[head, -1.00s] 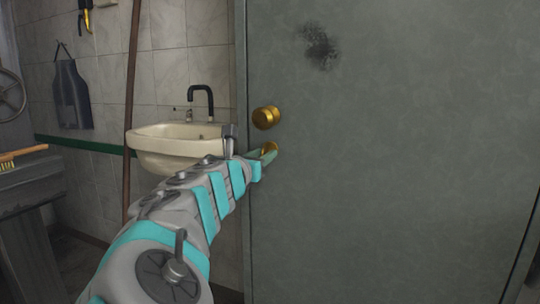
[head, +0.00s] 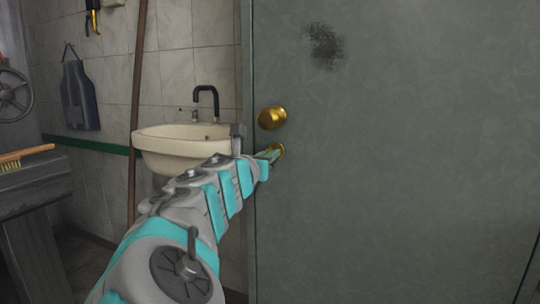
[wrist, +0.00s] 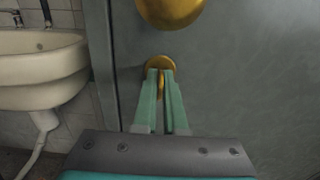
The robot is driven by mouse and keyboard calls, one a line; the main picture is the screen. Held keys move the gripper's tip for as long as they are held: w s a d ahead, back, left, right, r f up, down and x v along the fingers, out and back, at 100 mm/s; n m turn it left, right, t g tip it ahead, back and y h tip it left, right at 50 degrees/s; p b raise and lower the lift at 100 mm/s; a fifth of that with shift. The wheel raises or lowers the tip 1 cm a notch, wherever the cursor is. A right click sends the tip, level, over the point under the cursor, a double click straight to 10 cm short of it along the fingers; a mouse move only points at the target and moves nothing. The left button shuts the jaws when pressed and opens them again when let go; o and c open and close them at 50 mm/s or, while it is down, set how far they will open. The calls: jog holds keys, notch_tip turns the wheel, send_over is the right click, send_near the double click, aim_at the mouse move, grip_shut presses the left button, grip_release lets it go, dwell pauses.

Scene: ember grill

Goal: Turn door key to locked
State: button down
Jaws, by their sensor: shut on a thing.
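The grey door (head: 400,180) fills the right of the head view. A round brass knob (head: 272,118) sits near its left edge, and it also shows at the top of the wrist view (wrist: 172,10). Below the knob is the brass door key (wrist: 161,84) at its round brass plate (wrist: 160,62). My gripper (head: 272,154) reaches the plate from the left front. In the wrist view, its two green fingers (wrist: 161,76) are shut on the key, which shows as a thin upright brass strip between them. The fingers hide part of the key.
A cream sink (head: 182,146) with a black tap stands left of the door, close behind my arm. A brown pole (head: 137,100) stands beside it. A dark bench (head: 30,185) with a brush is at the far left.

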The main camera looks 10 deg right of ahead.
jog(key=shift+m, duration=0.3)
jog(key=m+b, duration=0.1)
jog(key=m, duration=0.3)
jog(key=m+b, duration=0.2)
jog(key=m, duration=0.3)
jog(key=shift+f+b, duration=0.15)
jog(key=shift+b, duration=0.25)
jog(key=m+b, duration=0.3)
jog(key=m, duration=0.1)
jog(key=shift+m+b, duration=1.45)
jog(key=shift+m, duration=0.65)
jog(key=c, duration=1)
grip_release()
